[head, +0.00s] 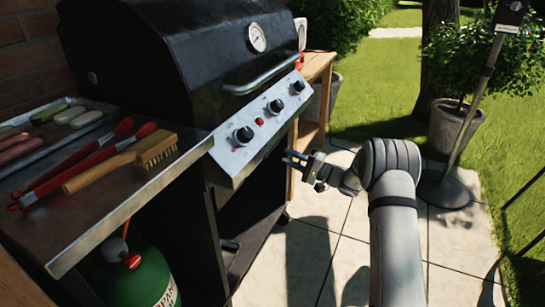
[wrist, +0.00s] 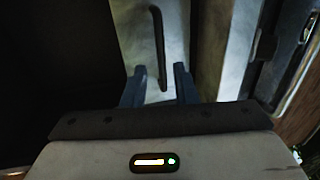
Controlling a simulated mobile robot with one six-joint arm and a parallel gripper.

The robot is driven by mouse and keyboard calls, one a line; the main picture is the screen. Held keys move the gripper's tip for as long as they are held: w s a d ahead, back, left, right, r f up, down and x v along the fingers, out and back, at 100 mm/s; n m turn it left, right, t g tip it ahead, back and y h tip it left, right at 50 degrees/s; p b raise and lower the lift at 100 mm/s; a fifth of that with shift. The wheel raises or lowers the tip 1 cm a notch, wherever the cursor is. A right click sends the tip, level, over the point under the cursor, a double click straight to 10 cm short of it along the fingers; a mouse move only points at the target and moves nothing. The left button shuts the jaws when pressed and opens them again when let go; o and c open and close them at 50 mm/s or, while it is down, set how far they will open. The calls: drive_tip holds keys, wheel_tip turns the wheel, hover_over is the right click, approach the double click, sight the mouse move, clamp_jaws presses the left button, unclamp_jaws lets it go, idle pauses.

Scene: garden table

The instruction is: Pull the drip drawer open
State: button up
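In the wrist view, a pale metal front, which looks like the drip drawer (wrist: 178,25), carries a dark bar handle (wrist: 158,50) running up and down the picture. My gripper (wrist: 158,88) is open, its two blue fingers apart, with the handle's near end lined up between them. I cannot tell whether the fingers touch it; nothing is visibly held. In the head view my gripper (head: 287,157) points left toward the grill, below and right of the knob panel (head: 255,130). The drawer front cannot be made out in the head view.
The black grill (head: 190,50) has a lid handle (head: 262,76) and several knobs. Its side shelf (head: 120,185) holds tongs (head: 75,165), a wooden brush (head: 125,160) and a food tray. A green gas bottle (head: 135,275) stands below. Paving (head: 325,240) in front is open.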

drive_tip(key=b+x, duration=0.1)
drive_tip(key=x, duration=0.6)
drive_tip(key=shift+a, duration=0.25)
clamp_jaws()
